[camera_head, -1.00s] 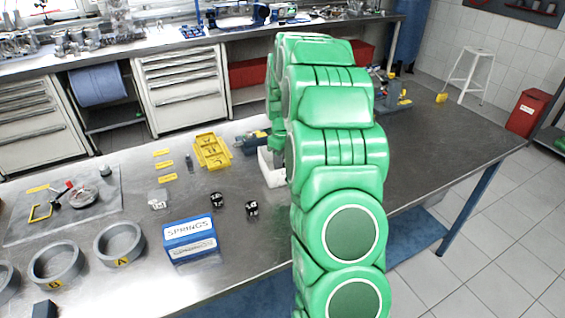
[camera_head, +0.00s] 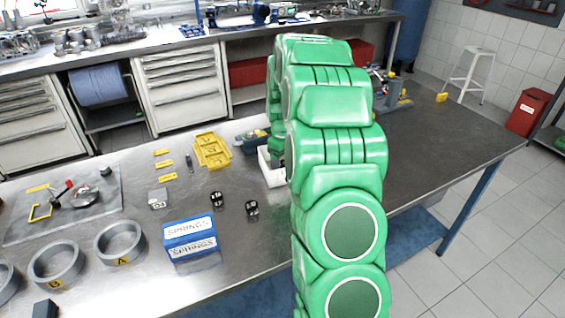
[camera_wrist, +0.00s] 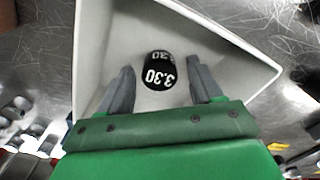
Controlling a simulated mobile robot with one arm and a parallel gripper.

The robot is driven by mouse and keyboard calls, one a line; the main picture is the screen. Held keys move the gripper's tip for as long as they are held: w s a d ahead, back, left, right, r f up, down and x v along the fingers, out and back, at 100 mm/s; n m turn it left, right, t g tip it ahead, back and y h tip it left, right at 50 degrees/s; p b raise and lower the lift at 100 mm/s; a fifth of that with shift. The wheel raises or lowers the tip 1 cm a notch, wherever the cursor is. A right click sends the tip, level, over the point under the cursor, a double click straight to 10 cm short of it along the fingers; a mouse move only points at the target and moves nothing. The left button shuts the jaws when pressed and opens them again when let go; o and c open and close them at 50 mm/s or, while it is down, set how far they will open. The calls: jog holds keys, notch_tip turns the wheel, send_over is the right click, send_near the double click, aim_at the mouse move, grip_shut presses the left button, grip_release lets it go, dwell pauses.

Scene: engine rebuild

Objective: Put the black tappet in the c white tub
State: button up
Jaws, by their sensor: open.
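A black tappet (camera_wrist: 158,70) with white "3.30" markings lies inside a white tub (camera_wrist: 225,42) in the wrist view. My gripper (camera_wrist: 162,84) is open over the tub, with one grey finger on each side of the tappet and a gap to both. In the head view the white tub (camera_head: 271,172) shows only in part behind my green arm, and my gripper is hidden there. I cannot see a letter on the tub. Two other small black marked cylinders stand on the table, one on the left (camera_head: 217,200) and one on the right (camera_head: 252,208).
A blue springs box (camera_head: 189,238) stands near the table's front edge. Grey rings (camera_head: 119,242) and a grey mat (camera_head: 60,205) with tools lie to the left. A yellow tray (camera_head: 212,150) is behind the cylinders. The table right of my arm is mostly clear.

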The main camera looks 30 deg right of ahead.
aim_at(282, 163)
notch_tip(282, 163, up, 12)
dwell(0.5)
jog(key=shift+s+a, duration=0.1)
jog(key=s+a+r+m, duration=0.1)
jog(key=s+a+r, duration=0.2)
jog(key=s+a, duration=0.5)
jog(key=s+a+r+m, duration=0.1)
jog(key=s+a+r, duration=0.2)
jog(key=s+a, duration=0.55)
jog(key=s+a+f+m+g, duration=0.1)
jog(key=s+a, duration=0.1)
jog(key=s, duration=1.1)
jog(key=s+a+f+m, duration=0.1)
jog(key=s+a+m, duration=0.1)
jog(key=s, duration=1.2)
jog(key=shift+s+f+g, duration=0.2)
jog(key=shift+f+g, duration=0.1)
jog(key=shift+g, duration=0.1)
